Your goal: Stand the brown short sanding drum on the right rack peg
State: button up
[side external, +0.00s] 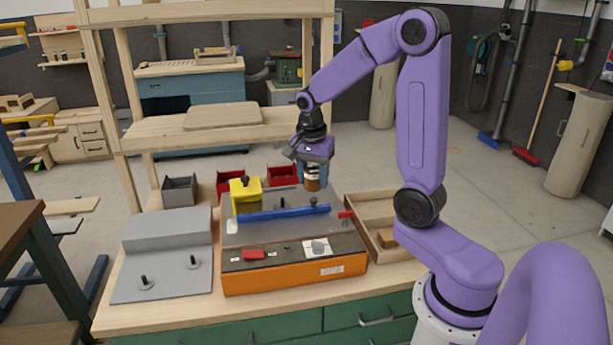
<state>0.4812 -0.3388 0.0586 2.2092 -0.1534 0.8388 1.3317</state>
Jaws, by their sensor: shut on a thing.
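My gripper (313,168) is shut on the brown short sanding drum (313,184), which hangs below it, upright as far as I can tell, with a pale band near its top. It appears above the back right part of the orange machine, apart from any peg. The grey rack (150,260) stands at the left of the bench, with a raised back part and two dark upright pegs on its lower front. The right rack peg (193,262) is bare, and so is the left peg (146,283). The gripper's fingertips are small and partly hidden by the drum.
The orange machine (295,275) with a blue bar (283,213) and a yellow block (245,190) lies between the drum and rack. A wooden tray (360,215) is at right. Grey (180,190) and red bins stand behind. Shelf posts rise at the back.

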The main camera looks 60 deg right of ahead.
jog(key=w+a+f+n, duration=0.2)
jog(key=w+a, duration=0.3)
jog(key=w, duration=0.3)
jog(key=w+a+f+n, duration=0.25)
jog(key=w+a, duration=0.25)
jog(key=w, duration=0.3)
jog(key=w+a+f+n, duration=0.1)
jog(key=w+a+f, duration=0.1)
jog(key=w+a, duration=0.1)
jog(key=w+a+f+n, duration=0.2)
jog(key=w+a+f, duration=0.1)
jog(key=a, duration=0.1)
jog(key=w+a+f+n+t, duration=0.1)
jog(key=w+a+f, duration=0.1)
jog(key=a, duration=0.2)
jog(key=shift+w+a+f+n+y, duration=0.25)
jog(key=shift+w+a+f+y, duration=0.05)
jog(key=shift+w+a+f, duration=0.1)
jog(key=shift+f, duration=2.45)
jog(key=shift+f, duration=2)
jog(key=o, duration=1.6)
